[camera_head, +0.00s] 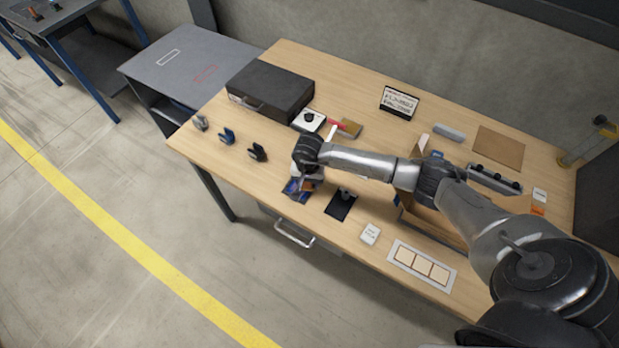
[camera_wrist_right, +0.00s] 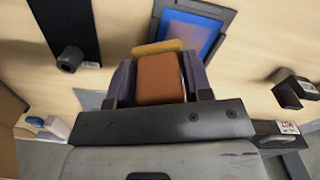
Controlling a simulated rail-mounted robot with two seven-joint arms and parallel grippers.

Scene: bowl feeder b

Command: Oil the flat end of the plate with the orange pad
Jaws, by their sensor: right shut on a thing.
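My right gripper (camera_head: 303,180) is low over the front left part of the table, its two fingers shut on an orange-brown pad (camera_wrist_right: 160,78). A yellowish edge (camera_wrist_right: 152,47) shows just beyond the pad. A blue plate (camera_wrist_right: 200,38) in a dark frame lies under and beyond the pad; its blue surface also shows in the head view (camera_head: 292,188). I cannot tell whether the pad touches it. A black plate with a knob (camera_head: 341,204) lies to the right; it also shows in the wrist view (camera_wrist_right: 65,30). My left gripper is not in view.
Several small clamps, one blue (camera_head: 227,137), stand along the table's left edge. A black case (camera_head: 270,88) and a white dial box (camera_head: 309,120) are behind. A white block (camera_head: 369,234) and a frame of pale squares (camera_head: 421,265) lie near the front edge.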

